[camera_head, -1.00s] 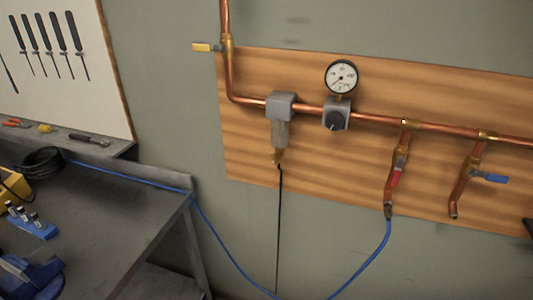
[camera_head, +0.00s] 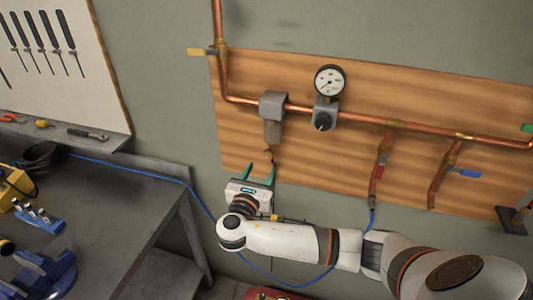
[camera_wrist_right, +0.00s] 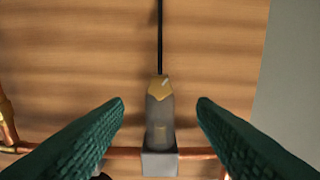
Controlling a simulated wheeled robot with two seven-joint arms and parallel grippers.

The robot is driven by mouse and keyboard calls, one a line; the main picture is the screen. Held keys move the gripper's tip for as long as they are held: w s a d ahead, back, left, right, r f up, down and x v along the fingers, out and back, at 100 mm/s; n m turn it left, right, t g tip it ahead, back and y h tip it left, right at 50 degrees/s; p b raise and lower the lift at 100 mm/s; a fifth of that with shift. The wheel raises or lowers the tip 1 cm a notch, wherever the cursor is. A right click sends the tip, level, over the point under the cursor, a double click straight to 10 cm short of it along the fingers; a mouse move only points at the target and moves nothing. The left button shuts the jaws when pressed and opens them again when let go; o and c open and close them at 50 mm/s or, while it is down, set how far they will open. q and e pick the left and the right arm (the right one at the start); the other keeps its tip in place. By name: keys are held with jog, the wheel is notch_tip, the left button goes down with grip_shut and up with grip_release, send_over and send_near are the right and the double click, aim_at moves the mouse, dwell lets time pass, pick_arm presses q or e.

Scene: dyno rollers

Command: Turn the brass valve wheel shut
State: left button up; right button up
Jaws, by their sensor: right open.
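A small brass fitting (camera_head: 268,155) sits at the lower end of the grey filter (camera_head: 273,130) on the wall pipe. It also shows in the right wrist view (camera_wrist_right: 160,87), upside down, with a black line running from it. I cannot make out a clear wheel shape on it. My right gripper (camera_head: 260,167) is open, with teal fingers pointing up just below the fitting. In the right wrist view the fingertips (camera_wrist_right: 161,103) lie either side of the filter, apart from it, with nothing between them in contact. My left gripper is not in view.
A copper pipe (camera_head: 355,117) runs along the wooden board (camera_head: 240,125), with a gauge (camera_head: 330,80), a regulator (camera_head: 324,115), a red-handled valve (camera_head: 379,171) and a blue-handled valve (camera_head: 464,173). A workbench (camera_head: 110,220) stands left.

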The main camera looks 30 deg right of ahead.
aim_at(268, 155)
jog(key=p+x, duration=0.1)
jog(key=x, duration=0.4)
jog(key=shift+w+d+r+p, duration=0.1)
jog(key=shift+w+d+p, duration=0.1)
jog(key=shift+d+p, duration=0.15)
jog(key=shift+w+d, duration=0.3)
jog(key=c, duration=1)
jog(key=shift+o, duration=0.2)
